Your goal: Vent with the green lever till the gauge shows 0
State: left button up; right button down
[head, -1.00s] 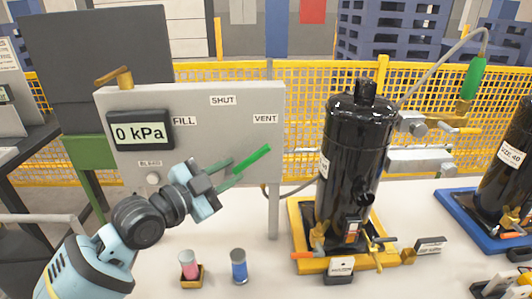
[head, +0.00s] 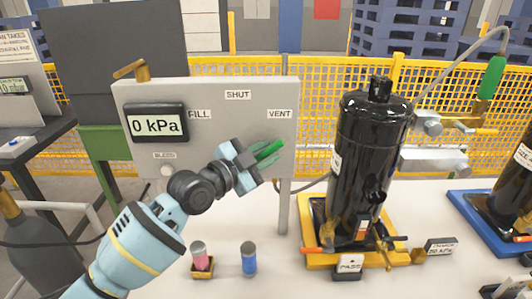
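The grey panel (head: 220,100) carries a gauge (head: 156,123) that reads 0 kPa. Labels FILL, SHUT and VENT (head: 280,114) are on the panel. The green lever (head: 266,148) is at the panel's right side, below the VENT label, slanting up to the right. My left gripper (head: 265,161) is at the lever, with its fingers overlapping it in the view. I cannot tell whether the fingers are closed on it. The lever's pivot is hidden behind the gripper. My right gripper is not in view.
A brass handle (head: 130,69) tops the panel.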

pick_arm(q)
jog(key=shift+c, duration=0.5)
grip_shut()
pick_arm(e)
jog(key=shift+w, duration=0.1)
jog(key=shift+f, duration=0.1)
